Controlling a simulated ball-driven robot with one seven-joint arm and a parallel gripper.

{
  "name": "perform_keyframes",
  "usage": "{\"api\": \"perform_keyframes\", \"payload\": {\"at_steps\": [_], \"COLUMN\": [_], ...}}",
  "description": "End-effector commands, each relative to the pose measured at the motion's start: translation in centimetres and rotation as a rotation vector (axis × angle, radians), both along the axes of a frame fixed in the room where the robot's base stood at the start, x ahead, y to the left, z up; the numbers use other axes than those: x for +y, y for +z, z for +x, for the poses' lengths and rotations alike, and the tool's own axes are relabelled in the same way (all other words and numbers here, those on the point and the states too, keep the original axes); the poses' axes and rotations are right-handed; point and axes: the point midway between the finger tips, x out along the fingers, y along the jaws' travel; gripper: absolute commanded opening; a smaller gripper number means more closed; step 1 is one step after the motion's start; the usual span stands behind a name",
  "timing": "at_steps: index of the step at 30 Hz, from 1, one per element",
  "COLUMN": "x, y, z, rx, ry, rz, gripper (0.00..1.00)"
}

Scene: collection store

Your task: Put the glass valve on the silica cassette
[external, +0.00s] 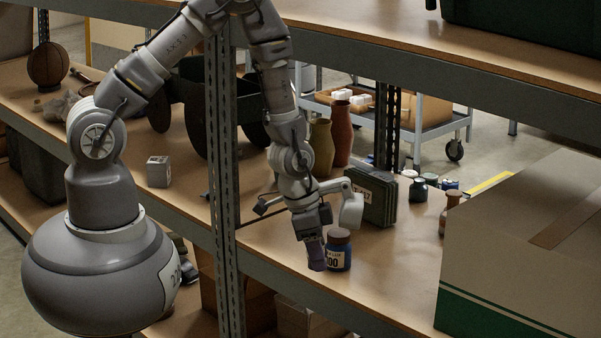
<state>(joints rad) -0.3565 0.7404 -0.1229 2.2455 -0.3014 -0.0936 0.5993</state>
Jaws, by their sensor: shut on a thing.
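My gripper (316,262) points down low over the middle shelf board, at the front left of a blue jar with a brown lid (339,248). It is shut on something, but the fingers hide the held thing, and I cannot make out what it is. From this angle I cannot tell whether the fingers touch the jar. I cannot make out the glass valve anywhere in the open. A small grey-white labelled box (158,171) stands on the board left of the upright; it may be the silica cassette, but I cannot be sure.
A dark green case (371,195) stands behind the jar. Tall vases (341,130) and small bottles (418,190) are further back. A big cardboard box (525,245) fills the right. A steel upright (222,180) divides the shelf between gripper and grey-white box. Bare board lies right of the jar.

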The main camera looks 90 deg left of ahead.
Motion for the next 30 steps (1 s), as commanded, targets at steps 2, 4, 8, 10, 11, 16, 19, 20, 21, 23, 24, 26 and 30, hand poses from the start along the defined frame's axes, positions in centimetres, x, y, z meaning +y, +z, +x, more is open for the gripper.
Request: {"api": "perform_keyframes", "payload": {"at_steps": [2,4,8,10,11,16,19,20,21,23,24,26,30], "x": [-2.5,-4.3,-7.3,-8.3,-8.7,-9.2,-9.1,-8.9,-8.4,-7.3,-6.3,-4.5,-0.4], "y": [2.3,4.3,7.1,8.0,8.3,8.8,8.7,8.6,8.2,7.2,6.3,4.6,0.6], "z": [0.8,1.2,1.4,1.3,1.3,1.2,1.2,1.2,1.2,1.2,1.2,1.0,0.0], "rx": [-0.006,-0.01,-0.015,-0.016,-0.017,-0.016,-0.016,-0.015,-0.013,-0.007,-0.003,0.002,0.007], "ry": [-0.014,-0.009,0.003,0.009,0.011,0.018,0.019,0.019,0.02,0.021,0.02,0.017,0.014], "rz": [0.008,0.006,-0.006,-0.012,-0.015,-0.019,-0.019,-0.018,-0.016,-0.012,-0.008,-0.004,-0.006], "gripper": [0.11,0.11,0.11,0.11,0.1,0.1,0.1,0.1,0.1,0.1,0.1,0.1,0.1]}}
